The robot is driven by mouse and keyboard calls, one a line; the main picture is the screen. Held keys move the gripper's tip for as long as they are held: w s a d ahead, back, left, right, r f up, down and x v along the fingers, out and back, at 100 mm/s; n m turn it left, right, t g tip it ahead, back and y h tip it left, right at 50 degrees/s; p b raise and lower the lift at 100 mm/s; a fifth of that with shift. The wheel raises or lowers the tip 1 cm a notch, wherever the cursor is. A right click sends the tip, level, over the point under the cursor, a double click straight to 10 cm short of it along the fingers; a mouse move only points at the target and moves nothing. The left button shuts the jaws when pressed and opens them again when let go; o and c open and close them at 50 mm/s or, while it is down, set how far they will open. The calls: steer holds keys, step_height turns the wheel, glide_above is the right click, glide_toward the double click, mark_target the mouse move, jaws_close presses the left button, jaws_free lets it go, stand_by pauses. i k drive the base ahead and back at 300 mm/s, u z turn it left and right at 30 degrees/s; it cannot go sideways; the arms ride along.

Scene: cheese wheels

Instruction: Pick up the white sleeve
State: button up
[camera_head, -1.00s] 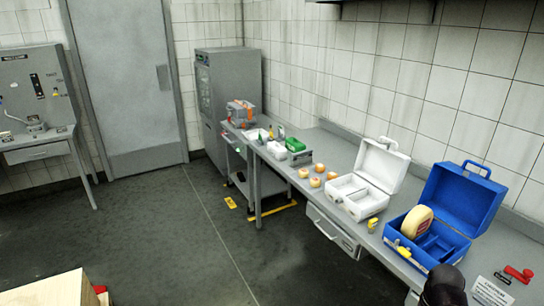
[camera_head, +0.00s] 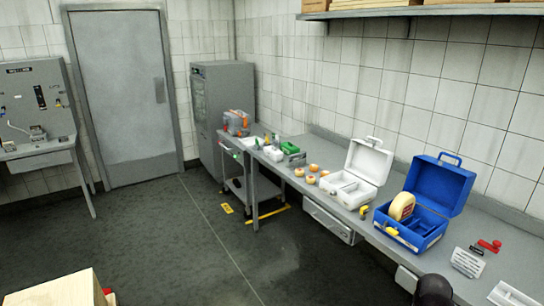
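No thing is plainly recognisable as a white sleeve. A white object (camera_head: 513,294) on the counter is cut off by the bottom right edge of the head view; I cannot tell whether it is the sleeve. A white card with dark print (camera_head: 467,262) lies just behind it. A dark rounded part, which looks like part of my arm, shows at the bottom edge, left of the white object. My gripper's fingers are not seen.
The grey counter (camera_head: 385,248) runs along the tiled wall. It bears an open blue case (camera_head: 452,188) with a cheese wheel (camera_head: 401,206), an open white case (camera_head: 370,162), small round cheeses (camera_head: 312,168) and a red item (camera_head: 490,245). The floor (camera_head: 180,235) is open at left.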

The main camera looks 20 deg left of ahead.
mark_target(274, 155)
steer(key=u, duration=0.4)
steer(key=i, duration=0.8)
steer(key=u, duration=0.8)
steer(key=i, duration=0.75)
steer(key=u, duration=0.25)
steer(key=i, duration=1.55)
steer(key=z, duration=0.55)
steer(key=i, duration=0.75)
steer(key=z, duration=0.3)
